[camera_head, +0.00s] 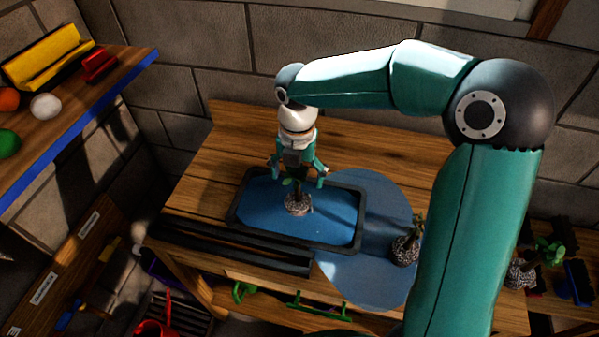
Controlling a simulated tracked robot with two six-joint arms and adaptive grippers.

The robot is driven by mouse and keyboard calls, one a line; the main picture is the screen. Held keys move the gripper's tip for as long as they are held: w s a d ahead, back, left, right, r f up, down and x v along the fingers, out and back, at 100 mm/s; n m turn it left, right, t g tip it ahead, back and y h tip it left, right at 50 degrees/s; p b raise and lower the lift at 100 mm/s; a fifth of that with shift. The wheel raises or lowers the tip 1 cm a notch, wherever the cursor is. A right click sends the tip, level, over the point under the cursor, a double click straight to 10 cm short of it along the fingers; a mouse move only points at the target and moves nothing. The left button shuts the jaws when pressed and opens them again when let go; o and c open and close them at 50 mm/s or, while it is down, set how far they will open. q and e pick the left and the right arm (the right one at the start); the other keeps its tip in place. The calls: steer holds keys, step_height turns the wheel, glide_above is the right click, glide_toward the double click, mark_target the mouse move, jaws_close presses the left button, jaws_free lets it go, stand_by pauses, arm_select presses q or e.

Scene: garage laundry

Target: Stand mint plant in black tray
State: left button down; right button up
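The black tray (359,215) lies on the wooden bench, with a black rim and a blue inside. A small plant in a speckled pot (298,205) stands upright in the tray, left of its middle. My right gripper (297,178) is above this plant, fingers spread to both sides of its leaves, and does not appear to grip the pot. The gripper partly hides the leaves. A second potted plant (405,249) stands outside the tray to the right. I cannot tell for sure which plant is the mint. My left gripper is not in view.
A blue round mat (365,280) lies under the second plant and part of the tray. A dark bar (230,247) lies along the bench front. A third potted plant (522,272) is at the right. A blue-edged shelf (100,105) with balls is at the left.

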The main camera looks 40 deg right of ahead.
steer(key=shift+r, duration=0.1)
step_height(320, 180, up, 12)
steer(key=shift+r+p, duration=0.1)
steer(key=shift+p, duration=0.35)
stand_by(0.6)
